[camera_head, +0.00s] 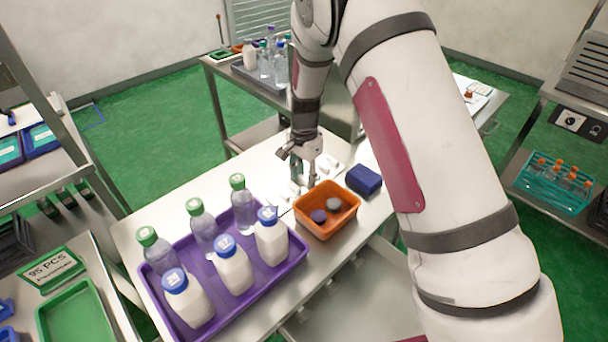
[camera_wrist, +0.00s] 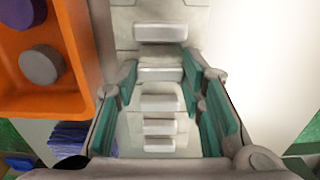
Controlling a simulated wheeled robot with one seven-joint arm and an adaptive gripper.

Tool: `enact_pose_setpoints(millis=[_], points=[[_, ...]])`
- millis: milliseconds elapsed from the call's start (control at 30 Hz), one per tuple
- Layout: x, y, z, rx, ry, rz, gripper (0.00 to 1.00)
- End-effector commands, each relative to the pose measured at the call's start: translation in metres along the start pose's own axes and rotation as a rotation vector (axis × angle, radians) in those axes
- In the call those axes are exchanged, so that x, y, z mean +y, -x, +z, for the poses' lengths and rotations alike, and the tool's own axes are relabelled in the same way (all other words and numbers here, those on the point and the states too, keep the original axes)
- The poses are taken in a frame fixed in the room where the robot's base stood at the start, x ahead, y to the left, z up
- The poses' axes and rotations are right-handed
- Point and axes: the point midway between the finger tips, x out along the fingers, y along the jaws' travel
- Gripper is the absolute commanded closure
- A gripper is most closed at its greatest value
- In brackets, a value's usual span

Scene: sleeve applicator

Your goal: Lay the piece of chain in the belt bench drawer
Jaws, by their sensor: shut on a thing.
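My gripper (camera_head: 304,178) points down at the bench top, just behind the orange bin. In the wrist view its teal-padded fingers (camera_wrist: 161,76) are on both sides of the piece of chain (camera_wrist: 160,103), a row of pale, block-like links, and are shut on it. In the head view the chain shows only as small white bits around the fingers, partly hidden by my gripper. I cannot tell whether it still touches the bench. A grey surface (camera_head: 345,305) shows below the bench's front edge; I cannot tell if it is the drawer or a shelf.
The orange bin (camera_head: 327,232) holds a purple and a grey disc, close beside my gripper. A dark blue block (camera_head: 364,180) lies right of it. A purple tray (camera_head: 262,290) with several bottles fills the bench's left part. The bench top (camera_head: 160,205) is bare at the back left.

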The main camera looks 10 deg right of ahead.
Motion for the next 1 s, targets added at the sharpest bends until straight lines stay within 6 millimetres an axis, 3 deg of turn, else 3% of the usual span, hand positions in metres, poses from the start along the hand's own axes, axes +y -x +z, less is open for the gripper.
enact_pose_setpoints(millis=[167, 200, 267, 667, 1000], points=[[-0.001, -0.003, 0.0, 0.0, 0.001, -0.001, 1.0], [0.0, -0.003, 0.0, 0.0, 0.001, 0.0, 0.55], [0.0, -0.003, 0.0, 0.0, 0.001, 0.0, 0.44], [0.0, 0.004, 0.0, 0.0, 0.001, -0.001, 0.44], [0.0, 0.068, 0.001, 0.002, 0.003, -0.004, 0.44]])
